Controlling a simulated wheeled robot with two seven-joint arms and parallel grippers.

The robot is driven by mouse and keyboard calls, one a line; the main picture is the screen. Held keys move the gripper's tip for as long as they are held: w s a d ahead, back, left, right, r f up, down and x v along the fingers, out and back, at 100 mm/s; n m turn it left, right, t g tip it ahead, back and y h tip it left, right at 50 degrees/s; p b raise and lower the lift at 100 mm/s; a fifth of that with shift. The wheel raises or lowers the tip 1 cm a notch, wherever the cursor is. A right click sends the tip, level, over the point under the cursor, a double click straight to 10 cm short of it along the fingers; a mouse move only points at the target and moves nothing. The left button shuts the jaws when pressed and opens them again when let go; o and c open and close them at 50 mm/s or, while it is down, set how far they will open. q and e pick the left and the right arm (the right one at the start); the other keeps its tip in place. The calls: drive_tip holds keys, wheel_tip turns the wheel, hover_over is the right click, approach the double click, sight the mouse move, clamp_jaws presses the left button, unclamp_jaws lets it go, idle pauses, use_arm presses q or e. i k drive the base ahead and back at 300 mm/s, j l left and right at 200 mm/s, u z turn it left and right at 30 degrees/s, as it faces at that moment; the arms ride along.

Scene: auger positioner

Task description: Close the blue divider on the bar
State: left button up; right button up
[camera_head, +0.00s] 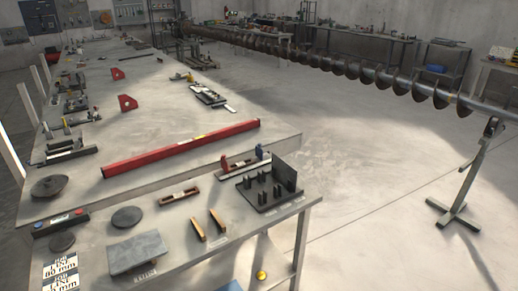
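The bar (241,169) lies on the near part of the workbench, right of the middle of the head view. A small blue divider (259,152) stands up near its right end. A similar red divider (224,162) stands up near its left end. The two are apart, with bare bar between them. The blue divider looks upright, but it is too small to tell its exact angle. Neither of my grippers shows in the head view.
A wooden-ended level (179,196) and two wooden-sided pieces (198,230) lie nearer.

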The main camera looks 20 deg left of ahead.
sight(259, 152)
drive_tip(key=i+l+z, duration=0.3)
drive_tip(key=i, duration=0.25)
drive_tip(key=i+l+z, duration=0.35)
drive_tip(key=i, duration=0.25)
drive_tip(key=i+z, duration=0.3)
drive_tip(key=i, duration=0.3)
drive_tip(key=i+u, duration=0.25)
drive_tip(key=i, duration=0.35)
drive_tip(key=i+l+u, duration=0.2)
drive_tip(key=i, duration=0.4)
drive_tip(key=i+l+u, duration=0.1)
drive_tip(key=u, duration=0.3)
drive_tip(key=i+l+u, duration=0.5)
drive_tip(key=u, duration=0.25)
drive_tip(key=i+l+u, duration=0.15)
drive_tip(key=u, duration=0.25)
drive_tip(key=i+l+u, duration=0.15)
drive_tip(key=l+u, duration=0.2)
drive_tip(key=l, duration=0.2)
drive_tip(key=l+u, duration=0.35)
drive_tip(key=l, duration=0.25)
